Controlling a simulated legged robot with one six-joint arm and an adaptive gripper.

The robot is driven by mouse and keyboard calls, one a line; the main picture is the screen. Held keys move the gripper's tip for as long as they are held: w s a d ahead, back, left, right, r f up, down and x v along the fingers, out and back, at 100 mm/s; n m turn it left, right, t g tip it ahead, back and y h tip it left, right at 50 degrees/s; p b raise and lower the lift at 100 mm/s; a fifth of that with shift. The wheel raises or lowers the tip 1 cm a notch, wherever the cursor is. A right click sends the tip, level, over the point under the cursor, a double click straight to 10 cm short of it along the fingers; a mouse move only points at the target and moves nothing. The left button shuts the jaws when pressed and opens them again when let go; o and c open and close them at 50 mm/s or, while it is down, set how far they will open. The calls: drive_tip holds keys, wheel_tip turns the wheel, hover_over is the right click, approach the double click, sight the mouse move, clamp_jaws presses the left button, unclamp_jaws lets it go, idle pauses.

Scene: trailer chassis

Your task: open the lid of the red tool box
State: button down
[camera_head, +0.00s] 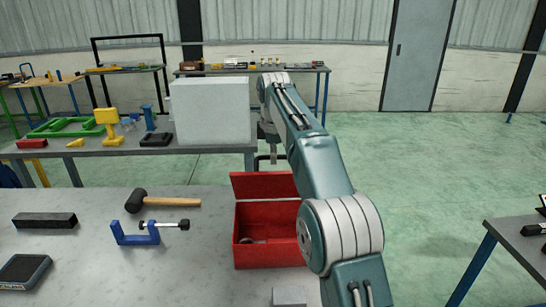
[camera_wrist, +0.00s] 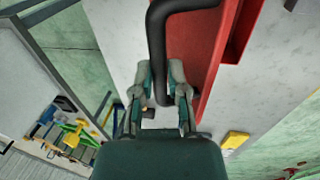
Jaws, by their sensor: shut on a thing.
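The red tool box (camera_head: 270,253) sits on the grey table in the head view, partly hidden behind my arm. Its lid (camera_head: 262,185) stands raised at the back edge, and the box interior shows with a small round metal thing inside. In the wrist view the red lid (camera_wrist: 196,62) carries a black curved handle (camera_wrist: 157,45). My gripper (camera_wrist: 162,82) is shut on this handle, with one finger on each side of it. In the head view my gripper end hangs just above and behind the lid, mostly hidden by my arm.
Left of the box lie a blue clamp (camera_head: 140,236), a hammer (camera_head: 160,202), a black bar (camera_head: 45,220) and a dark device (camera_head: 24,270). A white box (camera_head: 212,112) stands on the table behind.

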drive_tip(key=shift+f, duration=0.35)
drive_tip(key=c, duration=0.7)
unclamp_jaws()
drive_tip(key=shift+w, duration=0.15)
drive_tip(key=shift+o, duration=0.2)
drive_tip(key=shift+r, duration=0.1)
